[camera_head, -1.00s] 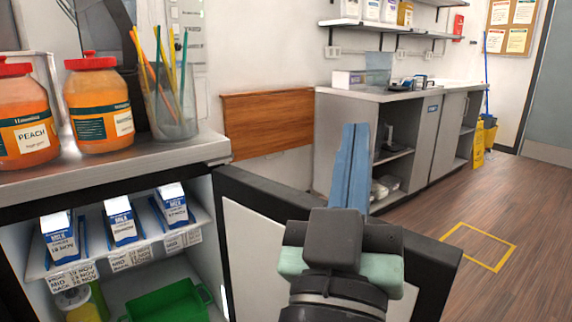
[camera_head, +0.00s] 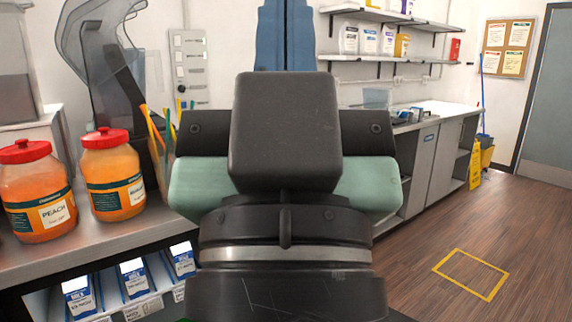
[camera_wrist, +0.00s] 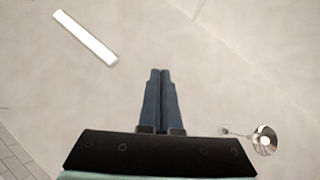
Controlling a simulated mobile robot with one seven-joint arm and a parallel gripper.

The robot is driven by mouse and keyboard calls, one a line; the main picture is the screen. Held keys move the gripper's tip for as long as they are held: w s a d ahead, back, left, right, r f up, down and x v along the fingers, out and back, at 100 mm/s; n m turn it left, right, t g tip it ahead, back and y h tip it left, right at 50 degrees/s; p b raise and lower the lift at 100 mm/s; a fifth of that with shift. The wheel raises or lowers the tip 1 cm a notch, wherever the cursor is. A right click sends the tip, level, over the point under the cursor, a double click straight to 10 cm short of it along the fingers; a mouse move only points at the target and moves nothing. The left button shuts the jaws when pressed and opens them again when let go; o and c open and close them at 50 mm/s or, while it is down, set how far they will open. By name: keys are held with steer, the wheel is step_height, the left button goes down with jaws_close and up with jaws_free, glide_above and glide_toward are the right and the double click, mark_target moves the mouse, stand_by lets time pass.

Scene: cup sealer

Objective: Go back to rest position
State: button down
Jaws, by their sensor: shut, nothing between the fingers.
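My gripper (camera_head: 285,35) is raised high in the middle of the head view, close to the camera, with its blue fingers pointing up and their tips cut off by the top edge. In the wrist view my gripper (camera_wrist: 160,72) shows its two blue fingers side by side and shut, with nothing between them. Behind them is only a pale ceiling with a white light strip (camera_wrist: 85,37) and a round lamp (camera_wrist: 265,140).
At left, a counter (camera_head: 100,245) bears orange jars (camera_head: 112,180) and a dark machine (camera_head: 105,60). Milk cartons (camera_head: 135,278) stand on a shelf below. Shelves and a grey cabinet (camera_head: 425,170) line the back wall. Open wooden floor (camera_head: 500,235) lies at right.

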step_height(320, 180, up, 13)
steer(key=p, duration=1.1)
steer(key=shift+r, duration=0.15)
